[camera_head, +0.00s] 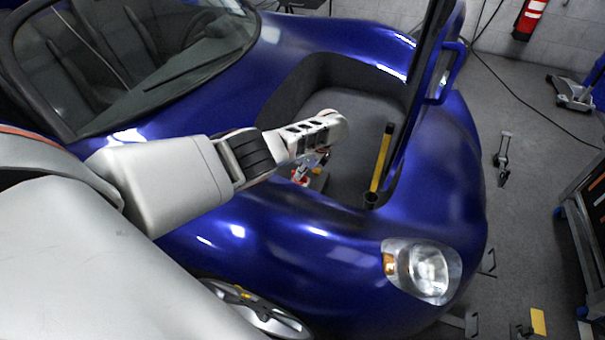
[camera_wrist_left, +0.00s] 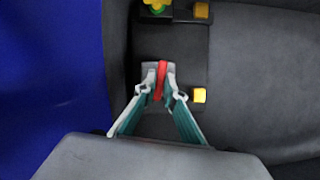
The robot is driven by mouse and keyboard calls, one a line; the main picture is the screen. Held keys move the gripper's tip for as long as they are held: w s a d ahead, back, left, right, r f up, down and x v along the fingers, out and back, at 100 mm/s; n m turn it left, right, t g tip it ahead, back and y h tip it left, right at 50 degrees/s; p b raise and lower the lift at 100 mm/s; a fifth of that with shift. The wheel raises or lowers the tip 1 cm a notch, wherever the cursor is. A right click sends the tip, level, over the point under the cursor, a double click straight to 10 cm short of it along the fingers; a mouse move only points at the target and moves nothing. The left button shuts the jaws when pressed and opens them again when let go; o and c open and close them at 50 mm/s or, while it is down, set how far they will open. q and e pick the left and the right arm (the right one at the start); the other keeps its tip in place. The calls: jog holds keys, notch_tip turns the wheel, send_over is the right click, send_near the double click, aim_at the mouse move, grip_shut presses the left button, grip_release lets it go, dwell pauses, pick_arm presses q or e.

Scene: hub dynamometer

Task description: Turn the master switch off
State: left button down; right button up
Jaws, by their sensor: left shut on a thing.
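The master switch shows as a red handle (camera_wrist_left: 161,72) on a small grey base (camera_wrist_left: 149,70) in the left wrist view, inside the blue car's open front compartment. My left gripper (camera_wrist_left: 161,90) has its two fingertips on either side of the red handle and is shut on it. In the head view my left arm reaches in from the left, and the left gripper (camera_head: 311,164) points down into the compartment, with a bit of red by its tips. The gripper and wrist hide most of the switch there. The handle's exact turn position is hard to tell. My right gripper is not in view.
A yellow-and-black bar (camera_head: 382,158) stands in the compartment, near the raised blue lid (camera_head: 432,70). The compartment floor to the right is clear.

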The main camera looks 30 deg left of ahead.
pick_arm(q)
jog(key=shift+s+f+n+g+b, duration=0.15)
jog(key=shift+n+g+b, duration=0.45)
jog(key=shift+n, duration=0.7)
jog(key=c, duration=2.1)
grip_release()
jog(key=shift+c, duration=0.2)
jog(key=shift+w, duration=0.2)
jog(key=shift+w+d+r, duration=0.1)
jog(key=shift+d+r, duration=0.25)
jog(key=shift+r, duration=0.2)
jog(key=shift+v, duration=1.05)
jog(key=s+v, duration=0.1)
jog(key=v, duration=0.7)
jog(key=shift+w+r, duration=0.3)
jog(key=shift+r, duration=0.15)
